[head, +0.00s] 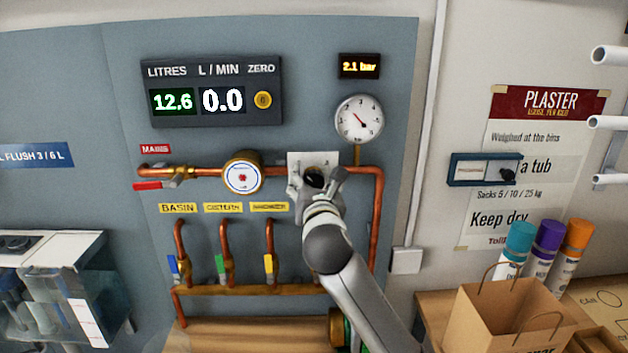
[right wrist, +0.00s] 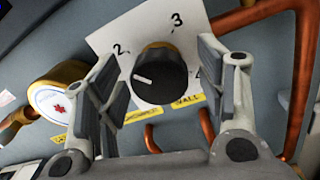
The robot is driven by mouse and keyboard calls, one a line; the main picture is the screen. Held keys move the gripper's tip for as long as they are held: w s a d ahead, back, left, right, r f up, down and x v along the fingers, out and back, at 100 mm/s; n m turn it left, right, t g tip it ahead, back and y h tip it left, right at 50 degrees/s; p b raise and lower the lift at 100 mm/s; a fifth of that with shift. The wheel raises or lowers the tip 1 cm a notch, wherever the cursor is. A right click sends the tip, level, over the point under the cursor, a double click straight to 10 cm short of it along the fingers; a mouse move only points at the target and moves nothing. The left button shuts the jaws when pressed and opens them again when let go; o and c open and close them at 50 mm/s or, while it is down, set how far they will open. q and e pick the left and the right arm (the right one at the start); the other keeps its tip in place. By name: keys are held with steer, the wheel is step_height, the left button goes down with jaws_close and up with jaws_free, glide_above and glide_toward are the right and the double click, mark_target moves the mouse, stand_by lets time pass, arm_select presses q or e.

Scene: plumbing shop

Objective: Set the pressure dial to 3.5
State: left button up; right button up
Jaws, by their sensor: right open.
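The pressure dial is a black knob (right wrist: 160,76) with a white pointer line, on a white plate (right wrist: 105,38) marked 2, 3 and 4. In the right wrist view, the pointer line lies on the knob's left side, nearer the 2 than the 3. In the head view the knob (head: 314,177) is partly hidden by my right gripper (head: 320,184). My right gripper (right wrist: 160,72) is open, with one finger on each side of the knob and gaps visible. The small display (head: 359,66) reads 2.1 bar. My left gripper is not in view.
A round gauge (head: 359,119) sits above the copper pipe (head: 377,215). A round white meter (head: 242,177) is left of the plate. Coloured valves hang lower left. A paper bag (head: 510,318) and spray cans (head: 547,250) stand on the bench at right.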

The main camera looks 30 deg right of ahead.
steer(key=shift+c, duration=0.4)
steer(key=c, duration=1)
steer(key=shift+m, duration=0.3)
